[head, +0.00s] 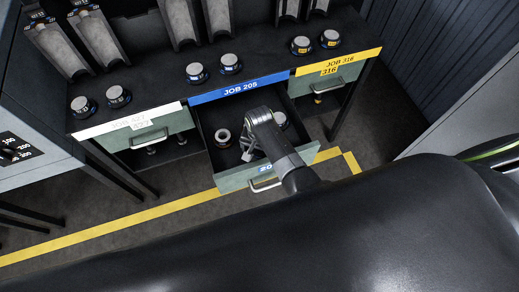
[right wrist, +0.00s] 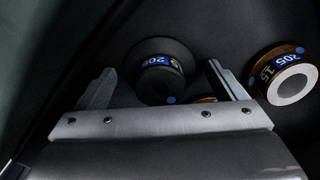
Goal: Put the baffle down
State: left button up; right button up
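My right gripper (head: 248,152) is inside the open middle drawer (head: 205,153). In the right wrist view its two fingers (right wrist: 160,68) are wide apart, with nothing clamped between them. A dark flanged piece with a blue 205 band (right wrist: 158,72) lies on the drawer floor, seen between the fingers and apart from them. I cannot tell for certain that this piece is the baffle. A pale-centred ring marked 205 and 15 (right wrist: 288,80) lies to the right of the fingers. A small brass-edged part (right wrist: 205,99) is mostly hidden by the gripper. My left gripper is not in view.
The bench carries a blue JOB 205 strip (head: 239,88), a white strip (head: 128,119) and a yellow JOB 316 strip (head: 338,62). Several capped round pieces stand on top. The green drawers at left (head: 150,137) and right (head: 330,82) flank the open one. Yellow lines (head: 110,232) mark the floor.

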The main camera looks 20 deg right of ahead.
jog(key=shift+r, duration=0.55)
notch_tip(320, 180, up, 11)
jog(key=p, duration=0.1)
jog(key=shift+p, duration=0.4)
jog(key=shift+r, duration=0.15)
